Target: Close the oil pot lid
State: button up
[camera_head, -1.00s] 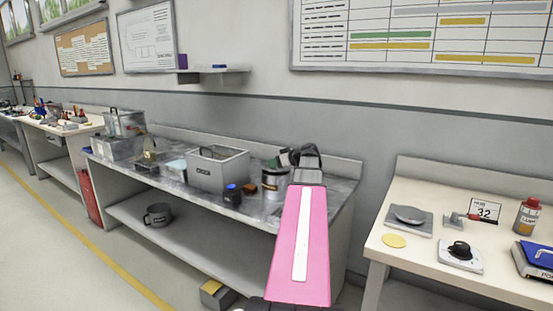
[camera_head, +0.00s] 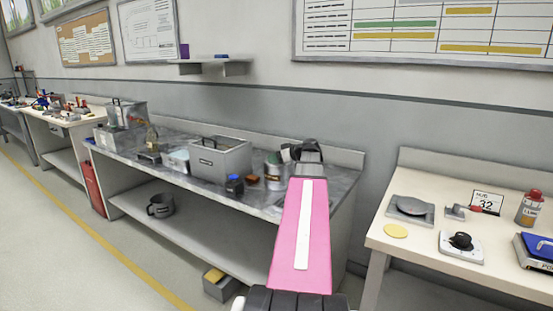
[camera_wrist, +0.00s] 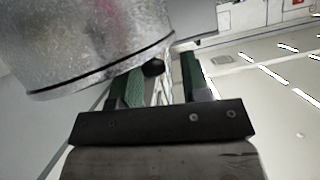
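The oil pot (camera_head: 274,178) is a small metal can near the right end of the grey bench, beside my gripper (camera_head: 288,154). In the wrist view the pot (camera_wrist: 85,35) fills the upper left as a large mottled metal cylinder with a dark line around its edge. A round black knob (camera_wrist: 152,68) shows by that edge, between the fingers of my gripper (camera_wrist: 165,75). The green-padded fingers are apart, with gaps beside the knob, so the gripper is open. I cannot tell how far the lid stands open; my arm and gripper partly block the head view.
A grey bin (camera_head: 221,163), a dark blue-capped jar (camera_head: 235,185) and a small brown block (camera_head: 253,179) stand left of the pot. A cream table (camera_head: 440,268) with a scale (camera_head: 411,208) stands to the right, past a gap. The wall rises close behind the bench.

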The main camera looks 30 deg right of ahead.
jog(key=shift+w+d+f, duration=0.1)
jog(key=shift+w+d, duration=0.05)
jog(key=shift+d, duration=0.1)
jog(key=shift+d, duration=0.15)
jog(key=v, duration=1)
jog(key=shift+s+r, duration=0.25)
jog(key=shift+s, duration=0.2)
jog(key=shift+s, duration=0.1)
